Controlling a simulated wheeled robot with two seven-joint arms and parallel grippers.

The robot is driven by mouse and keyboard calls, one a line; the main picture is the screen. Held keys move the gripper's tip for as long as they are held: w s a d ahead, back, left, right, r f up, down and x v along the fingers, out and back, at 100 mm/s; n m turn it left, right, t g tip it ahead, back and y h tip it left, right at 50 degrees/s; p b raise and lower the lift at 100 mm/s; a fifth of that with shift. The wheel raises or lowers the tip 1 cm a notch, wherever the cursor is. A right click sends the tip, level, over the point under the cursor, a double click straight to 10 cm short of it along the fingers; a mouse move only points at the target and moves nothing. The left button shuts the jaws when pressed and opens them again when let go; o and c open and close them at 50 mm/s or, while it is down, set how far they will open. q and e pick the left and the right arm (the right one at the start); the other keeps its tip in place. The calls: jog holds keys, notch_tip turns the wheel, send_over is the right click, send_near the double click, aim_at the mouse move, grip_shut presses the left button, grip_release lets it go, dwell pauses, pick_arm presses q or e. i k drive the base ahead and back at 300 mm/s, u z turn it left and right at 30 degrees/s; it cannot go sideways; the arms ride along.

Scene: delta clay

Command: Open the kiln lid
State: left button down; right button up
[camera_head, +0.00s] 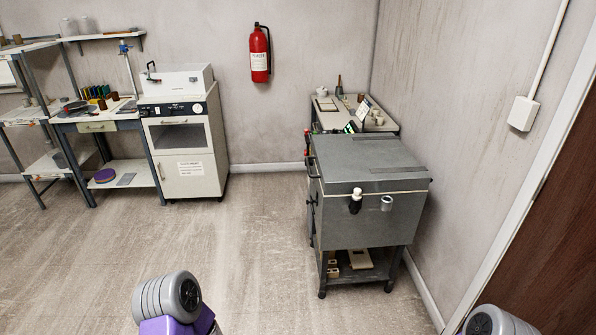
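The kiln (362,205) appears to be the grey metal box on a wheeled stand, right of centre. Its flat lid (365,160) lies down on the body and looks closed. A dark handle (311,165) with a red part above it shows on the left side. A white-topped fitting (355,200) and a light round port (386,203) sit on the face toward me. Only grey and purple links of my arms show at the bottom edge; neither gripper is in view, and both are away from the kiln.
A small table (385,125) with tools stands right behind the kiln. The right wall is close to the kiln's right side. A white cabinet (190,170), a workbench (100,122) and shelves stand at the back left. The floor (200,235) left of the kiln is clear.

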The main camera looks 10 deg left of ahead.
aim_at(371, 163)
jog(key=u, duration=0.75)
jog(key=i, duration=1.75)
jog(key=z, duration=0.65)
